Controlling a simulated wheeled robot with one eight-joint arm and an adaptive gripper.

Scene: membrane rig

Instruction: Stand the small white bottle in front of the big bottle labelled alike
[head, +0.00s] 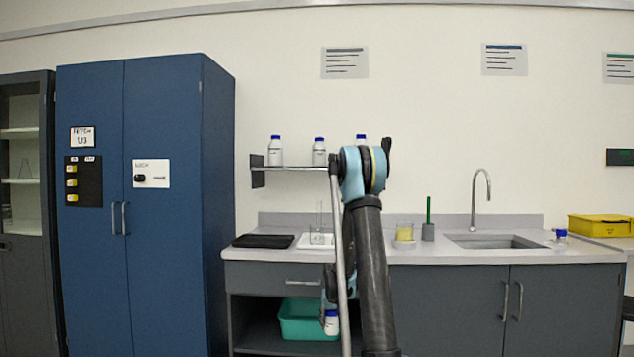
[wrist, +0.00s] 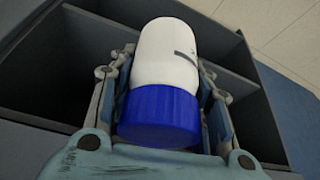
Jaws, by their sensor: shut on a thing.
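The small white bottle (wrist: 168,45) has a blue cap and a dark label mark. My gripper (wrist: 163,78) is shut on it, one finger on each side, with the cap towards the wrist camera. In the head view the small bottle (head: 331,325) shows low, in front of the cabinet, with my arm partly covering my gripper. Big white bottles with blue caps stand on the wall shelf: a left one (head: 275,152), a middle one (head: 319,153) and a right one (head: 361,140), mostly hidden by my arm. Their labels are too small to read.
A teal bin (head: 300,322) sits below.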

